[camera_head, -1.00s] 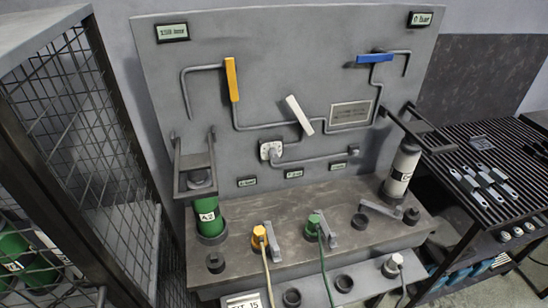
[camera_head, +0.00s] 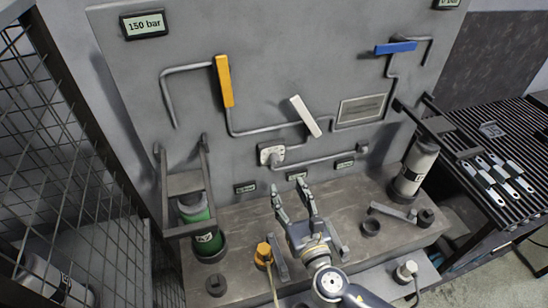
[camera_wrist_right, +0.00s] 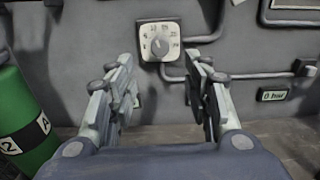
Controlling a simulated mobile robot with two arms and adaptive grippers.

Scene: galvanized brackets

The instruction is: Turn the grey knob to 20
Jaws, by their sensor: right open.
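The grey knob (camera_wrist_right: 158,45) sits on a square white dial plate in the right wrist view, ahead of and slightly above the fingertips. Marks ring the knob, but they are too small to read surely, so I cannot tell its setting. In the head view the dial plate (camera_head: 271,154) is small, on the grey panel (camera_head: 185,128) where the pipes meet. My right gripper (camera_head: 290,192) is open and empty, pointing at the panel below the knob and apart from it. Its two fingers (camera_wrist_right: 163,82) show in the right wrist view with a clear gap. My left gripper is not in view.
An orange lever (camera_head: 224,82), a white lever (camera_head: 305,116) and a blue lever (camera_head: 395,48) are on the panel. A green cylinder (camera_head: 197,213) stands left, a grey cylinder (camera_head: 415,165) right. An orange plug (camera_head: 263,254) is near my gripper. A mesh cage (camera_head: 75,150) borders the left.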

